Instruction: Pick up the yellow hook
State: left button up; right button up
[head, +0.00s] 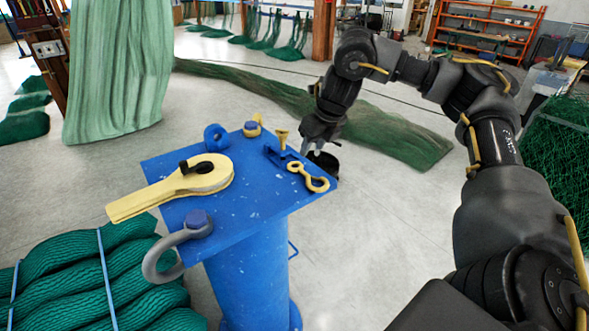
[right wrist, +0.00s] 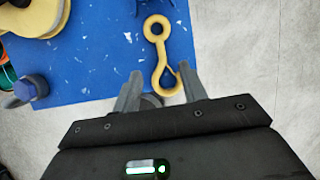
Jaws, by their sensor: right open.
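The yellow hook (head: 307,176) lies flat on the blue tabletop (head: 262,200) near its right corner, with a round eye at one end and a curved hook at the other. In the right wrist view the yellow hook (right wrist: 160,50) has its eye away from me and its curved end close to my fingers. My right gripper (head: 314,148) is just beyond the table's right edge in the head view. In the right wrist view my right gripper (right wrist: 160,88) is open, its fingers on either side of the curved end, with nothing held. My left gripper does not show.
A yellow pulley block (head: 205,178), a grey shackle (head: 160,258), a blue ring (head: 215,138) and a small brass-coloured piece (head: 281,137) share the tabletop. Green nets (head: 90,270) lie on the floor.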

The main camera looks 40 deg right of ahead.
aim_at(302, 170)
jog(key=x, duration=0.4)
jog(key=shift+s+a, duration=0.2)
jog(key=shift+w+d+f, duration=0.15)
jog(key=shift+w+f, duration=0.05)
jog(key=shift+f, duration=0.35)
jog(key=shift+s, duration=0.1)
jog(key=shift+w+f, duration=0.2)
jog(key=shift+f, duration=0.2)
jog(key=x, duration=0.3)
jog(key=shift+w, duration=0.2)
jog(key=shift+w+d+f, duration=0.1)
jog(key=shift+w+f, duration=0.2)
jog(key=shift+f, duration=0.25)
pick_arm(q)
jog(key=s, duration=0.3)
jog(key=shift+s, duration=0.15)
